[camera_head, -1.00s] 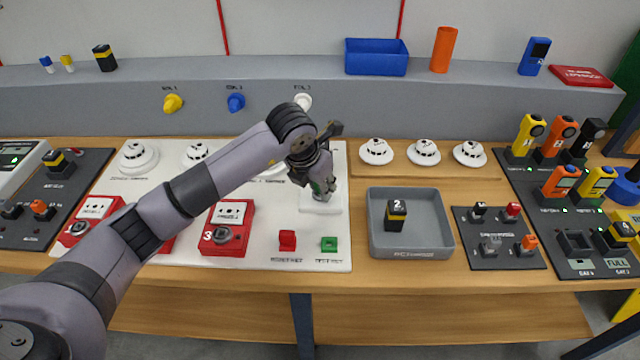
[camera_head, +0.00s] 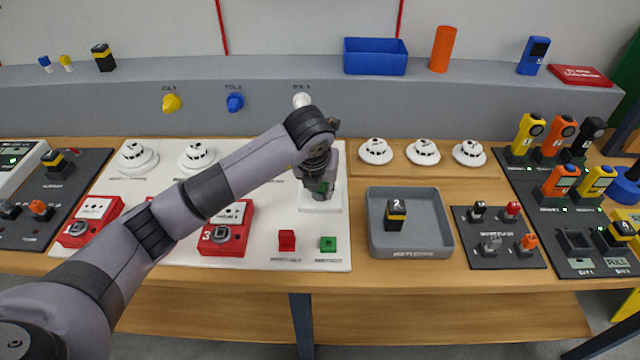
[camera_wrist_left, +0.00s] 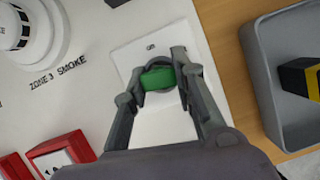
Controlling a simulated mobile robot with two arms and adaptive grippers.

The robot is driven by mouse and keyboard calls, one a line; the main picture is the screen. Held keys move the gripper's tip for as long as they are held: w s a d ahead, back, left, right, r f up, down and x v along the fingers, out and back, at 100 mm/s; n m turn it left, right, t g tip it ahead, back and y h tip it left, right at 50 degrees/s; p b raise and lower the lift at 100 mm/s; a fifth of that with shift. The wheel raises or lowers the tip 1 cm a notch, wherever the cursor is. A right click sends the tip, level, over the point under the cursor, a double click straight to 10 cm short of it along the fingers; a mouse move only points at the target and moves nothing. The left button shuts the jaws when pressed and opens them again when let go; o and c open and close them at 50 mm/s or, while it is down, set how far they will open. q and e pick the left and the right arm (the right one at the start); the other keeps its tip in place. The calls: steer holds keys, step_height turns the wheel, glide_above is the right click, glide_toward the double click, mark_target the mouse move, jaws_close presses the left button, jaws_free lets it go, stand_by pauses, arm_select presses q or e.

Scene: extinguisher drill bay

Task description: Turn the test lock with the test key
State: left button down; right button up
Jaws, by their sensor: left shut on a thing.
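The test key shows as a green grip (camera_wrist_left: 157,77) between the two fingers of my left gripper (camera_wrist_left: 161,74) in the left wrist view. My left gripper is shut on it. Behind the key is the dark round face of the test lock (camera_wrist_left: 150,59), on a raised white plate (camera_wrist_left: 185,125). The key stands at the lock; how deep it sits is hidden. In the head view my left gripper (camera_head: 320,192) points down over the white plate (camera_head: 321,206), and a bit of green shows at its fingers. My right gripper is not in view.
A grey tray (camera_head: 440,247) holding a black and yellow block (camera_head: 396,215) stands right of the plate. Red call points (camera_head: 227,240), a red button (camera_head: 287,240) and a green button (camera_head: 328,244) lie nearer. White smoke detectors (camera_head: 376,151) stand behind.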

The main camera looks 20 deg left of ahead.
arm_select(q)
steer(key=shift+n+y, duration=0.4)
steer(key=shift+n, duration=0.6)
steer(key=shift+n+g+y, duration=0.3)
steer(key=shift+n+y, duration=0.1)
steer(key=shift+n, duration=0.8)
steer(key=c, duration=1.2)
jaws_free()
steer(key=shift+c, duration=0.2)
steer(key=shift+o, duration=0.4)
steer(key=shift+o, duration=1.2)
steer(key=shift+r, duration=0.1)
